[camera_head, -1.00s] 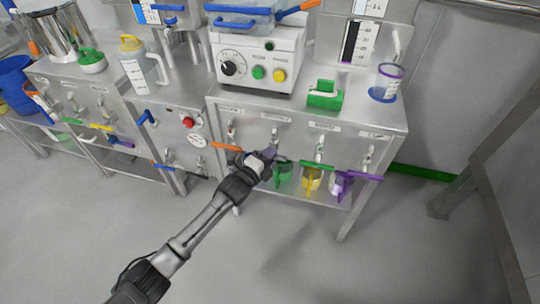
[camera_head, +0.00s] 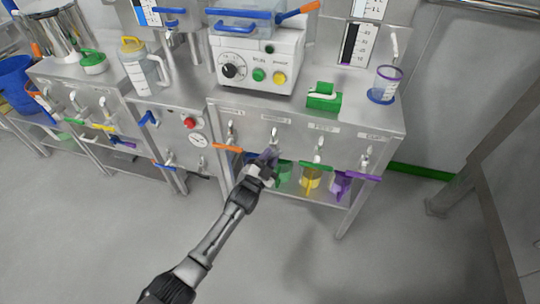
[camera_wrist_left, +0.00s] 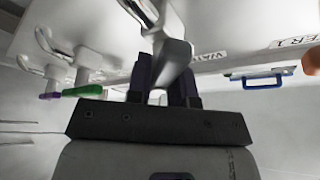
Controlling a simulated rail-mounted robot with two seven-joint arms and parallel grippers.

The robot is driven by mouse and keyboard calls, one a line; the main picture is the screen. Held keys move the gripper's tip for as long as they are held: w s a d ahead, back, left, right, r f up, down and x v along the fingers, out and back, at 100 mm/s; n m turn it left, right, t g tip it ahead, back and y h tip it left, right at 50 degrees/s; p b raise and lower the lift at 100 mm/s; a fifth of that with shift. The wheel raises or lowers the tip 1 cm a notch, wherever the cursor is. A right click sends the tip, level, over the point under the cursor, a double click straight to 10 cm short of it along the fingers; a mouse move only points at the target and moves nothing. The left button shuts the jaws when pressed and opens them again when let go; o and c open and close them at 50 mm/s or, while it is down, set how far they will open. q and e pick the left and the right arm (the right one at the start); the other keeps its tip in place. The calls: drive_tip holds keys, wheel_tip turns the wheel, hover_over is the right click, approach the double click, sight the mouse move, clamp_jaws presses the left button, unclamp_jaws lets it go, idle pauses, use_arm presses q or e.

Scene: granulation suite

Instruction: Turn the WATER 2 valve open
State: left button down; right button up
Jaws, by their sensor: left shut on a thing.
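The WATER 2 valve (camera_head: 274,136) is the second tap from the left on the front of the steel bench. My left gripper (camera_head: 267,163) is at this valve, coming up from below. In the left wrist view, the gripper's dark fingers (camera_wrist_left: 164,80) are shut around a grey part of the valve (camera_wrist_left: 172,55). The fingers and wrist hide much of the handle, so I cannot tell how far it is turned. My right gripper is not in view.
The orange handle (camera_head: 228,148) is left of my gripper; the green handle (camera_head: 316,166) and purple handle (camera_head: 363,176) are to its right. A green jug (camera_head: 284,172), yellow jug (camera_head: 310,179) and purple jug (camera_head: 341,184) are below. The floor in front is clear.

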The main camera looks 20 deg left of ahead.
use_arm(q)
drive_tip(key=n+y, duration=0.1)
drive_tip(key=n, duration=0.2)
drive_tip(key=n+t+y, duration=0.1)
drive_tip(key=n, duration=0.2)
drive_tip(key=shift+n+t+y+p, duration=0.3)
drive_tip(key=shift+n+y, duration=1.5)
drive_tip(key=shift+n, duration=1.4)
drive_tip(key=c, duration=1)
unclamp_jaws()
drive_tip(key=shift+c, duration=0.2)
drive_tip(key=shift+s, duration=0.1)
drive_tip(key=p+v, duration=0.5)
drive_tip(key=v, duration=0.8)
drive_tip(key=shift+s+f, duration=0.15)
drive_tip(key=shift+s, duration=0.15)
